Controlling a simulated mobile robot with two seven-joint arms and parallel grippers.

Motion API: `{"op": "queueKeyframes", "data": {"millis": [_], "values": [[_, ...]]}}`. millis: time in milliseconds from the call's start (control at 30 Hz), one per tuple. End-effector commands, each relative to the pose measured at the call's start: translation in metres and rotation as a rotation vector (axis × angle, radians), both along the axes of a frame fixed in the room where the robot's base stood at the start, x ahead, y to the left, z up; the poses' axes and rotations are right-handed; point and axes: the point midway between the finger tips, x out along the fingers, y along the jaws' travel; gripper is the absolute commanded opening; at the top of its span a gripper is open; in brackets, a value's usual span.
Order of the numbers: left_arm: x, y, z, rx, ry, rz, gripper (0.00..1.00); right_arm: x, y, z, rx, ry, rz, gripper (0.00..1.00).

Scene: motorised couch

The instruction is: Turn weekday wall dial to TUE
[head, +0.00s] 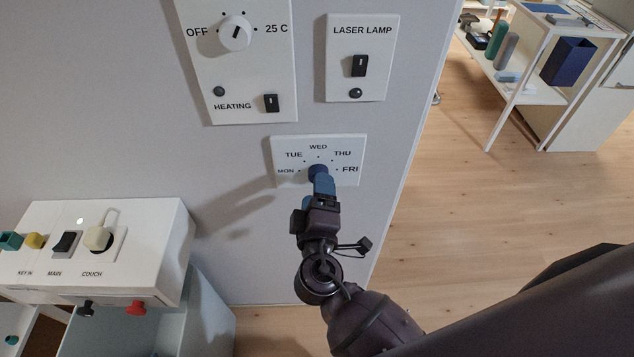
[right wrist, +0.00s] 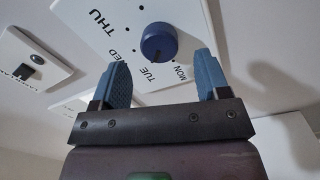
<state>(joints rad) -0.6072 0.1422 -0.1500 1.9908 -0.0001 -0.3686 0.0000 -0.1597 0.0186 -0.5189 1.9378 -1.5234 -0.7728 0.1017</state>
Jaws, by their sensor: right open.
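The weekday dial is a dark blue round knob (head: 318,171) on a white wall plate (head: 290,142) marked MON, TUE, WED, THU and FRI. In the right wrist view the knob (right wrist: 159,42) shows near the top, with TUE and MON printed close to it. My left gripper is not in view.
Above are a heating panel (head: 275,55) with a white dial and a laser lamp panel (head: 375,85) with a switch. A white control box (head: 150,230) with switches and plugs stands at lower left. A shelf (head: 540,95) stands at right beyond open wooden floor.

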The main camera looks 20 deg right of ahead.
Motion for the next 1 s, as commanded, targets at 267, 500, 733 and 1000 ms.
{"op": "queueKeyframes", "data": {"millis": [267,500,733,1000], "values": [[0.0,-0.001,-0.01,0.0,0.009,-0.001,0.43,-0.049,0.015,-0.004,-0.001,0.004,0.0,0.69],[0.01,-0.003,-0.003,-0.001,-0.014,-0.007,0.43,-0.069,0.022,-0.003,0.0,0.001,0.0,0.69],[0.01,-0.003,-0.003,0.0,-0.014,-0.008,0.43,-0.072,0.023,-0.002,0.0,-0.001,0.0,0.69],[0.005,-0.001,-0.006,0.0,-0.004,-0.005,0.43,-0.072,0.023,-0.002,0.0,-0.001,0.0,0.69]]}}
